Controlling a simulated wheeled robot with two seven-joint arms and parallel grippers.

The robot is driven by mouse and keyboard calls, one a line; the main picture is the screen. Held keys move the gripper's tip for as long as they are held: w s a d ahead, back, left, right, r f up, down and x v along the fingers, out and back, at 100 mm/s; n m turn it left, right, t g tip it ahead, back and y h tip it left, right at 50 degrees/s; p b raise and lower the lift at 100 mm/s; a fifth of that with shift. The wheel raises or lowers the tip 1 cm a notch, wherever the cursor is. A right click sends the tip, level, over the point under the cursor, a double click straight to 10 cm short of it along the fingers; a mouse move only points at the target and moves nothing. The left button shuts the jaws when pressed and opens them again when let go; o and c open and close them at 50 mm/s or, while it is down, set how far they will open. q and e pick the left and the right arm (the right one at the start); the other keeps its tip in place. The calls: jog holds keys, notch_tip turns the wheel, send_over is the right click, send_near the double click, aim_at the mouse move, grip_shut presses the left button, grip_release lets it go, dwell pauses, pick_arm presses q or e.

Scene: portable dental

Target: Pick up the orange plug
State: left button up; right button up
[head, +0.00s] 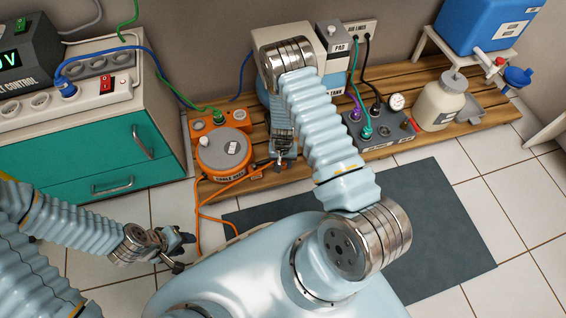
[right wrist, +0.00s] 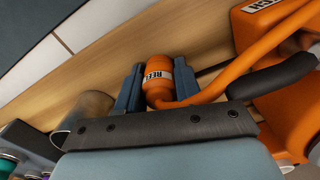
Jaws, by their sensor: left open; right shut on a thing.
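The orange plug (right wrist: 158,86), with a white label reading REEL, sits between the two dark fingers of my right gripper (right wrist: 157,84) in the right wrist view. The gripper is shut on it, and an orange cable runs from the plug to the right. In the head view my right gripper (head: 277,168) points down over the wooden slatted platform, just right of the orange cable reel (head: 222,153); the plug is hardly visible there. My left gripper (head: 182,252) is open and empty, low at the left, apart from the reel.
A teal-drawer cabinet (head: 95,155) with a white power strip (head: 65,98) stands at the left. On the wooden platform (head: 480,122) are a grey panel box (head: 385,135), a cream bottle (head: 440,103) and a blue tank (head: 485,22). A dark mat (head: 440,230) lies on the tiles.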

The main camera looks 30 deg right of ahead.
notch_tip(320, 180, up, 10)
jog(key=shift+p, duration=0.95)
jog(key=shift+r, duration=0.1)
